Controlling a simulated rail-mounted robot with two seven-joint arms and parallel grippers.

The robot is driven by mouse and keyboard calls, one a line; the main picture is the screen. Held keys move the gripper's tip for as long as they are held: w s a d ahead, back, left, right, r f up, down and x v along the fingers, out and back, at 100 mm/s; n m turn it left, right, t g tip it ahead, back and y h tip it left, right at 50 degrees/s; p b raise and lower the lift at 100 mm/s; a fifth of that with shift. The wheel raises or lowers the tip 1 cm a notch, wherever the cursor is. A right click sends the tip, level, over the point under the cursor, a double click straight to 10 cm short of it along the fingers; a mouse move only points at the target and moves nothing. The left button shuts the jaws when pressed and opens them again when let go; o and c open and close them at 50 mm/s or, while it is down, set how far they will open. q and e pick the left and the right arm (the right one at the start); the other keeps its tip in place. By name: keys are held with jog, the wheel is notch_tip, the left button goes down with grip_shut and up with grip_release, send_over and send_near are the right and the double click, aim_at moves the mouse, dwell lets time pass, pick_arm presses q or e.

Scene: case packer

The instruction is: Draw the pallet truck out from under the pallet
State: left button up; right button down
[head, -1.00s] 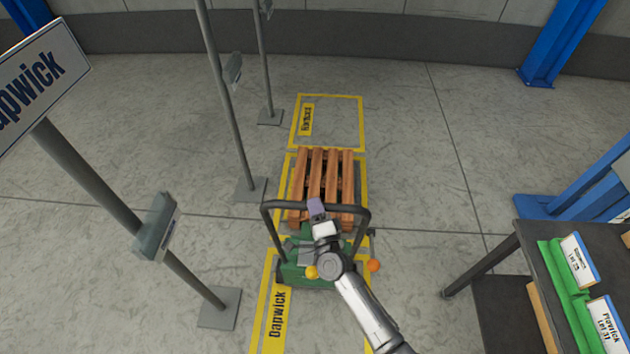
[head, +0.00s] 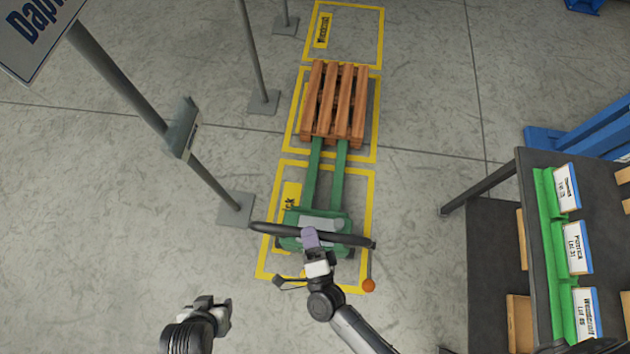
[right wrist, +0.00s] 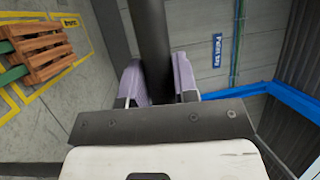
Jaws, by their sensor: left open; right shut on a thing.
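The green pallet truck (head: 298,240) stands in the nearest yellow floor bay in the head view. Its two forks (head: 325,175) stretch away from me, and their far ends reach the near edge of the wooden pallet (head: 338,100); whether the tips are still beneath it is hidden. The pallet lies flat in the middle bay. My right gripper (head: 311,238) is shut on the truck's dark handle bar (head: 345,236), and the right wrist view shows the bar (right wrist: 152,50) between its fingers. My left gripper (head: 222,314) is open and empty at the lower left.
Sign posts with flat bases (head: 236,209) line the left side of the bays. A dark table (head: 530,255) with green holders and label cards stands at the right. An orange knob (head: 369,285) is beside the truck. Floor between truck and table is clear.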

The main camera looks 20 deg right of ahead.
jog(key=s+a, duration=0.2)
jog(key=s, duration=0.3)
jog(key=shift+s+a+r, duration=0.3)
jog(key=c, duration=1.3)
grip_release()
jog(key=shift+c, duration=0.2)
jog(key=o, duration=0.5)
jog(key=shift+w, duration=0.15)
jog(key=shift+c, duration=0.2)
jog(key=shift+f, duration=0.15)
jog(key=shift+s, duration=0.2)
jog(key=s+f+b, duration=0.2)
jog(key=s, duration=1.1)
jog(key=shift+s+f, duration=0.25)
